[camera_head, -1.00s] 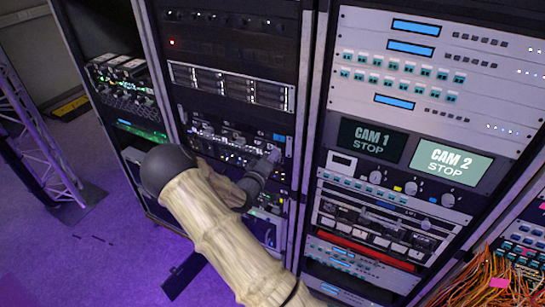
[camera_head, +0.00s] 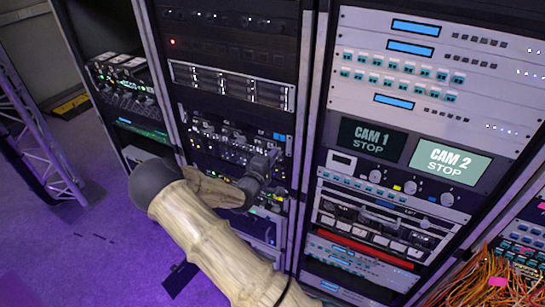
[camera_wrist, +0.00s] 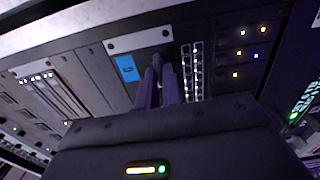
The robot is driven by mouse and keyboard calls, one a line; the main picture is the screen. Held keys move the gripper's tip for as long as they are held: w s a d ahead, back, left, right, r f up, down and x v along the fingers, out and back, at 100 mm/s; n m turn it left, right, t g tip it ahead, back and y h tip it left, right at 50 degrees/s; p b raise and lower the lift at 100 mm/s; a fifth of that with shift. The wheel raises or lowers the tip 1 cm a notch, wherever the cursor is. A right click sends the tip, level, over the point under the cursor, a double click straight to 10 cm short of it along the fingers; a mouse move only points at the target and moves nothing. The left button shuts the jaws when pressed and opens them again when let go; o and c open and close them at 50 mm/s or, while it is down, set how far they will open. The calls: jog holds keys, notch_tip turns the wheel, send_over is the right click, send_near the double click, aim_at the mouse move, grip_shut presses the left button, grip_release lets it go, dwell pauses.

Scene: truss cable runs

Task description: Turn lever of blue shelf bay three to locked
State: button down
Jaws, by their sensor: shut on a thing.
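The blue-marked bay is in the middle rack. Its small blue label (camera_head: 279,137) shows just above my gripper (camera_head: 272,157), and in the wrist view the blue label (camera_wrist: 127,68) sits left of the fingers on a grey panel. In the wrist view my gripper (camera_wrist: 163,70) is shut, its two fingers close together around a dark lever (camera_wrist: 158,60) at the panel's right edge. The fingers hide most of the lever, so I cannot tell its exact angle. No bay number is readable.
The right rack (camera_head: 315,150) stands close beside my gripper, with CAM 1 and CAM 2 screens (camera_head: 452,162). Orange cables (camera_head: 492,275) hang at the lower right. A truss (camera_head: 40,140) stands at the left. Purple floor (camera_head: 110,245) is open at the lower left.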

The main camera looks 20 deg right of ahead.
jog(key=c, duration=1.6)
grip_release()
jog(key=shift+o, duration=0.2)
jog(key=shift+a, duration=0.1)
jog(key=b+v, duration=0.4)
jog(key=v, duration=1.3)
jog(key=shift+s+b, duration=0.2)
jog(key=shift+b, duration=0.1)
jog(key=shift+a+f, duration=0.1)
